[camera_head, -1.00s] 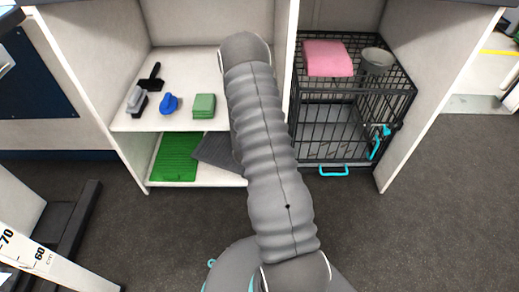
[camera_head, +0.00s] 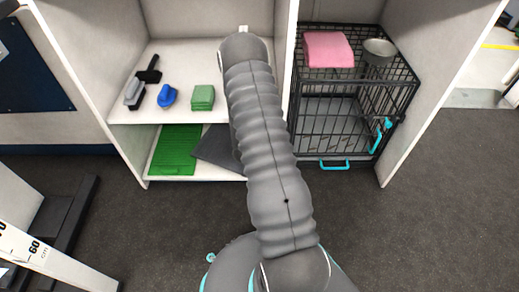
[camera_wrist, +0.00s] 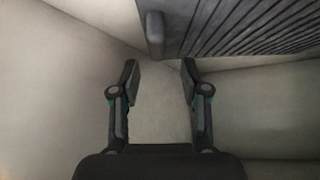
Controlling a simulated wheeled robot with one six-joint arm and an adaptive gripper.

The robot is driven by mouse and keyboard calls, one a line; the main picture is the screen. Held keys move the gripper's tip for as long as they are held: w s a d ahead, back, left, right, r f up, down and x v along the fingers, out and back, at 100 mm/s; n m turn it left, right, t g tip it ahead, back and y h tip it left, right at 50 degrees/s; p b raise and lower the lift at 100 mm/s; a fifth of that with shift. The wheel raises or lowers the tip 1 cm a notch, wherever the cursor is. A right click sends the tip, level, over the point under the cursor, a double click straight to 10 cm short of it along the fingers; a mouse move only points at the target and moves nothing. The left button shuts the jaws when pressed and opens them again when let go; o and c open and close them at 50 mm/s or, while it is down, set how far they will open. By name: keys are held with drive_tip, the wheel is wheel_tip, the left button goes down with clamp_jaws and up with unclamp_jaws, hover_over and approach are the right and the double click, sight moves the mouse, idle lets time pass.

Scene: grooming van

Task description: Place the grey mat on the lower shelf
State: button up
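The grey mat (camera_head: 214,148) lies on the lower shelf (camera_head: 205,172) of the left compartment, set at an angle beside a green mat. My arm hides its right part and the upper shelf hides its back. In the wrist view a dark ribbed surface, apparently the grey mat (camera_wrist: 250,28), fills the top right. My gripper (camera_wrist: 160,70) is open, with nothing between its fingers. Its fingertips are below the mat's edge in that picture, apparently apart from it. The gripper is hidden behind my arm in the head view.
The green mat (camera_head: 177,150) lies left on the lower shelf. Brushes (camera_head: 143,85), a blue brush (camera_head: 167,96) and folded green cloths (camera_head: 203,97) are on the upper shelf. A black cage (camera_head: 335,130) with a pink towel (camera_head: 327,48) and bowl (camera_head: 379,52) stands right.

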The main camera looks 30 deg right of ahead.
drive_tip(key=v, duration=1.2)
